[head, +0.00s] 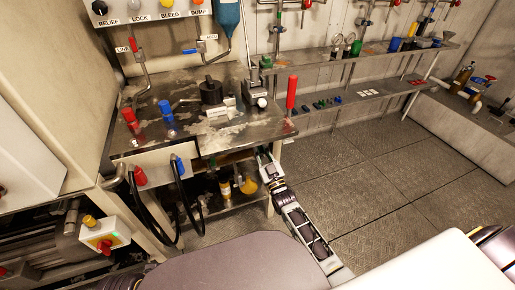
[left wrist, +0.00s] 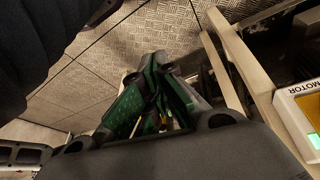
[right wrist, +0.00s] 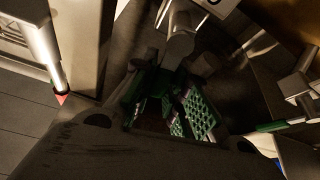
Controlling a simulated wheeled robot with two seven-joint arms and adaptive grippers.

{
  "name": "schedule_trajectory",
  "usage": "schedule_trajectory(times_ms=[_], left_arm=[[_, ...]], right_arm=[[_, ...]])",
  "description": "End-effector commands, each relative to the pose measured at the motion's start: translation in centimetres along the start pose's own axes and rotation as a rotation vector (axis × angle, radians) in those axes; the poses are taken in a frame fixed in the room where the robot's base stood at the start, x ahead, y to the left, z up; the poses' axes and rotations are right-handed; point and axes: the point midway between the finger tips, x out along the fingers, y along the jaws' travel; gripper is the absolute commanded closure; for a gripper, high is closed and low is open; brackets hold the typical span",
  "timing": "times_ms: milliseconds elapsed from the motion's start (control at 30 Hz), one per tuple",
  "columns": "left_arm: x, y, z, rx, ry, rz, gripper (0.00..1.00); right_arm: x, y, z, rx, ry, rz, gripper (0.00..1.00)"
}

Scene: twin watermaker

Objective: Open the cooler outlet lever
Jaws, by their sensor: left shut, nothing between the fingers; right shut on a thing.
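My right gripper (head: 265,156) is low at the front right corner of the metal workbench (head: 245,135), beside its leg. In the right wrist view its green-padded fingers (right wrist: 165,100) are closed at a grey cylindrical metal part (right wrist: 180,45); the contact is dark and partly hidden. I cannot tell whether this part belongs to the cooler outlet lever, and no label for that lever is readable. My left gripper is not seen in the head view. In the left wrist view its fingers (left wrist: 155,95) are shut and empty, above the patterned floor.
A yellow flask (head: 248,185) stands under the bench. Red (head: 140,175) and blue (head: 178,163) hose fittings hang at its front. A switch box (head: 104,233) is at lower left; a box marked MOTOR (left wrist: 305,115) is right of my left gripper. Open floor (head: 370,180) lies right.

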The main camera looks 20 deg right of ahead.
Motion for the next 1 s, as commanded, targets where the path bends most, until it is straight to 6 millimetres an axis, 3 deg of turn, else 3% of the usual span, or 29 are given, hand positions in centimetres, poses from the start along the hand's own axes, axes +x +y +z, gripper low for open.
schedule_trajectory(times_ms=[300, 767, 800, 933, 1000], left_arm=[[1.2, -0.2, 0.4, -0.003, -0.021, -0.005, 1.00], [1.4, -0.3, 0.4, -0.005, -0.023, -0.005, 1.00], [1.4, -0.3, 0.4, -0.005, -0.023, -0.005, 1.00], [1.4, -0.3, 0.4, -0.005, -0.023, -0.005, 1.00], [1.4, -0.3, 0.4, -0.005, -0.023, -0.005, 1.00]], right_arm=[[-0.1, 0.6, 0.1, 0.110, -0.003, 0.046, 1.00], [-0.1, 0.7, 0.2, 0.126, -0.003, 0.053, 1.00], [-0.1, 0.7, 0.2, 0.126, -0.003, 0.053, 0.82], [-0.1, 0.7, 0.2, 0.126, -0.003, 0.053, 0.66], [-0.1, 0.7, 0.1, 0.126, -0.002, 0.052, 0.62]])
